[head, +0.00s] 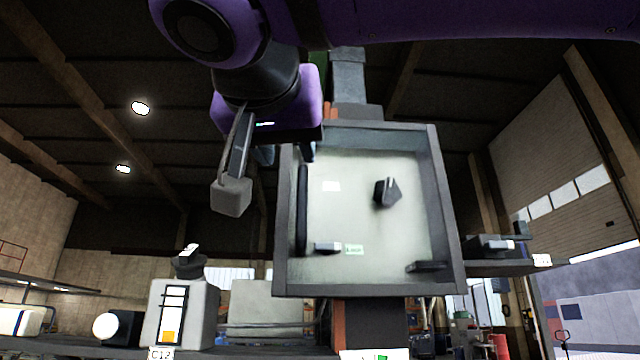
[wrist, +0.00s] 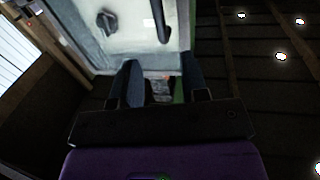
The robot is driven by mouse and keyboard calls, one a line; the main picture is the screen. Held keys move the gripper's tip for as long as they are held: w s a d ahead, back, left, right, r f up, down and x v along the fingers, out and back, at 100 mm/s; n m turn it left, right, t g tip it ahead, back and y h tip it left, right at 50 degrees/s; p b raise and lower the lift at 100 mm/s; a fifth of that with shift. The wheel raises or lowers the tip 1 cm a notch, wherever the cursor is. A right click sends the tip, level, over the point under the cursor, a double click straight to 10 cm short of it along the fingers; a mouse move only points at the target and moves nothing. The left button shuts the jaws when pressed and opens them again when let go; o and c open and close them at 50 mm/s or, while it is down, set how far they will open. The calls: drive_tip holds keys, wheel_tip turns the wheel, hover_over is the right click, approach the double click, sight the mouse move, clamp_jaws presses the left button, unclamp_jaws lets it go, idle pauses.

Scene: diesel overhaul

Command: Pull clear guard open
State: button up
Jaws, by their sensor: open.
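The clear guard (head: 345,225) looks like a pale see-through panel set in a grey box frame, in the middle of the head view. A dark upright bar handle (head: 302,210) runs along its left side. The handle also shows at the top of the wrist view (wrist: 160,20). My gripper (head: 286,153) is open and empty at the upper left of the box, left of and above the handle. In the wrist view its two fingers (wrist: 162,78) are spread, with the box edge beyond them. I cannot tell how far they are from the frame.
A dark knob (head: 387,192) sits inside the box, with small dark parts near its lower edge. A grey container (head: 180,312) labelled C12 stands at the lower left. A side shelf (head: 500,266) holds a dark device at right. Open air lies left of the box.

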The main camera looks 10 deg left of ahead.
sight(302, 182)
drive_tip(key=w, duration=1)
drive_tip(key=shift+w+a, duration=0.2)
drive_tip(key=shift+w, duration=0.15)
clamp_jaws()
